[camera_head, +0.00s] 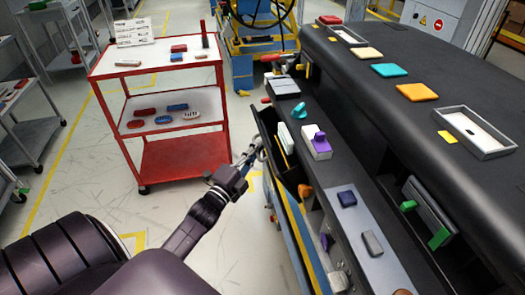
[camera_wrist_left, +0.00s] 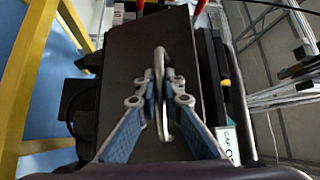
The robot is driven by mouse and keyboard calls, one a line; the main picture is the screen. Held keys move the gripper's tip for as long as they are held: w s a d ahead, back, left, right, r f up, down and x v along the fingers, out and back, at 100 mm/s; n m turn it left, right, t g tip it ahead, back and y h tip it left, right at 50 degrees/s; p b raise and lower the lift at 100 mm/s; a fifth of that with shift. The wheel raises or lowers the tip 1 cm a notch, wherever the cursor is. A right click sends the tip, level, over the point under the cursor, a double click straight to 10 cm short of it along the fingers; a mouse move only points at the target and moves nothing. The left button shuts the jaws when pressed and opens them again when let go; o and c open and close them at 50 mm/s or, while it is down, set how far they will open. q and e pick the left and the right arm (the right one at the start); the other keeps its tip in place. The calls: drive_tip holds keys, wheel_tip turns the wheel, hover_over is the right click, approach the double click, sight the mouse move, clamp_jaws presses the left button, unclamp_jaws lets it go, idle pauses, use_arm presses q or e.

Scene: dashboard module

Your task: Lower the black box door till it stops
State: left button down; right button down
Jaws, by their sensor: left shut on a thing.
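The black box door (camera_head: 268,130) is a dark panel on the near side of the dashboard module. It leans outward at its top, with a gap between it and the dashboard. My left gripper (camera_head: 249,158) is at the outer face of the door, shut on its metal handle. In the left wrist view the gripper (camera_wrist_left: 160,105) has its blue-grey fingers closed around the looped handle (camera_wrist_left: 159,65), in front of the dark door face (camera_wrist_left: 125,55). The fingers hide part of the handle. My right gripper is in neither view.
The dashboard (camera_head: 385,125) fills the right side, with coloured blocks and small trays on top. An orange knob (camera_head: 305,191) and a purple-topped switch (camera_head: 318,142) sit close to the door. A red cart (camera_head: 160,105) stands at left. Floor between is clear.

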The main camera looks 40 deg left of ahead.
use_arm(q)
drive_tip(key=shift+s+a+f, duration=0.2)
drive_tip(key=shift+s+f, duration=0.05)
drive_tip(key=shift+f, duration=0.2)
drive_tip(key=shift+s+a+f, duration=0.2)
drive_tip(key=shift+f, duration=0.2)
drive_tip(key=c, duration=2.3)
unclamp_jaws()
drive_tip(key=shift+c, duration=0.2)
drive_tip(key=s+d+f, duration=0.1)
drive_tip(key=s, duration=1.1)
drive_tip(key=shift+f, duration=0.2)
drive_tip(key=shift+w, duration=0.1)
